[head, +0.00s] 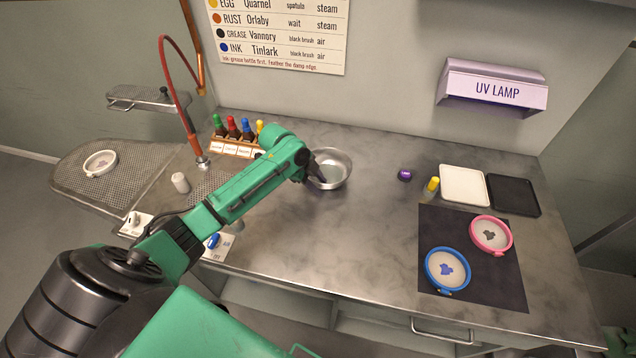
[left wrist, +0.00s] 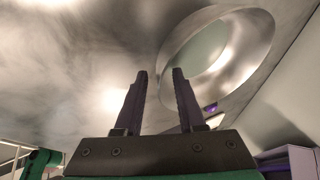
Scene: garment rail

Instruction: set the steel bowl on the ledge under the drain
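The steel bowl (head: 331,168) stands upright and looks empty on the metal worktop, near the middle of the head view. My left gripper (head: 316,174) is at the bowl's left side in that view, its tips by the rim. In the left wrist view the two fingers (left wrist: 159,95) are apart with only worktop showing between them, and the bowl (left wrist: 215,55) is at the upper right. I cannot tell whether a finger touches the rim. A perforated drain area (head: 201,186) lies below the red hose, partly behind my arm. No ledge under it can be seen. My right gripper is out of view.
A rack of coloured bottles (head: 236,147) stands behind my left forearm. A red hose (head: 171,90) arches over the left side. A dark mat (head: 472,257) with blue and pink hoops lies at right, near a yellow-capped bottle (head: 429,189). The worktop's front middle is clear.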

